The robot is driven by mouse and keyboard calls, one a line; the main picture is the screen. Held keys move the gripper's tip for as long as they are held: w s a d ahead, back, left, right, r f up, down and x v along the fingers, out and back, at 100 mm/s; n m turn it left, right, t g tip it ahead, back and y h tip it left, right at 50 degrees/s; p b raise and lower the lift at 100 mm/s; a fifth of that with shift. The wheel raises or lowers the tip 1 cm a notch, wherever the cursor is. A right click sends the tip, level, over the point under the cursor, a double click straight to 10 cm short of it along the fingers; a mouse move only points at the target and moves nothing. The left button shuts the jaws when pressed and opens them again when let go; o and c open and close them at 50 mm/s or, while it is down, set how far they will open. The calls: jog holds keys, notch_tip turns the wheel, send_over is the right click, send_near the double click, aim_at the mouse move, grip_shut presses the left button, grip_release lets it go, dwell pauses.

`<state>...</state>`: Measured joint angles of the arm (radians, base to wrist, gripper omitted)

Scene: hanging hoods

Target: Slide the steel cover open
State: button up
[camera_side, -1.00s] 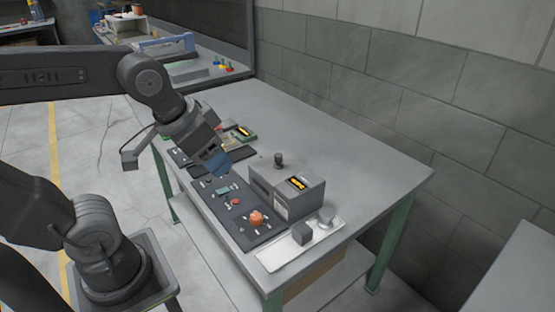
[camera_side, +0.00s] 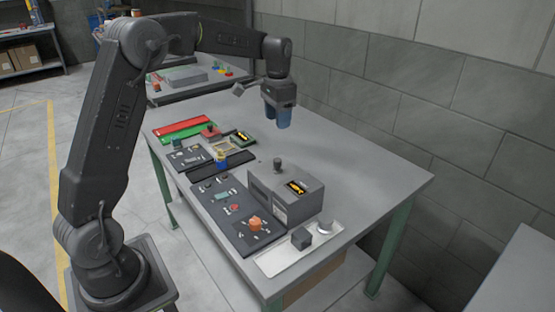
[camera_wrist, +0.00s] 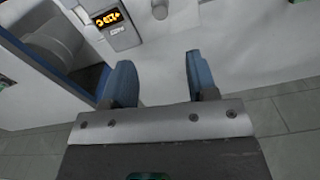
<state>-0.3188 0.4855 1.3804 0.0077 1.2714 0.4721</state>
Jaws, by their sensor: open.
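A grey box-shaped housing (camera_side: 287,207), which looks like the steel cover, stands on the table beside a dark control panel (camera_side: 246,236). A dark-and-orange label marks its top; the label also shows at the top of the wrist view (camera_wrist: 107,18). A small knob (camera_side: 278,163) stands at the housing's back edge; I cannot tell whether it is fixed to it. My gripper (camera_side: 277,122) points down above the far part of the table, behind the housing and apart from it. In the wrist view, its blue fingers (camera_wrist: 157,70) are spread with nothing between them.
A white tray (camera_side: 280,264) at the front holds a dark cube (camera_side: 302,238) and a light round piece (camera_side: 325,227). An orange knob (camera_side: 255,223) rises from the panel. Red (camera_side: 186,128) and green strips lie at the far left. The table's right side is clear.

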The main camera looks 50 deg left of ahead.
aim_at(277, 159)
notch_tip(277, 159, down, 14)
jog(key=shift+a+r, duration=0.1)
dwell(0.4)
jog(key=shift+c, duration=0.2)
grip_shut()
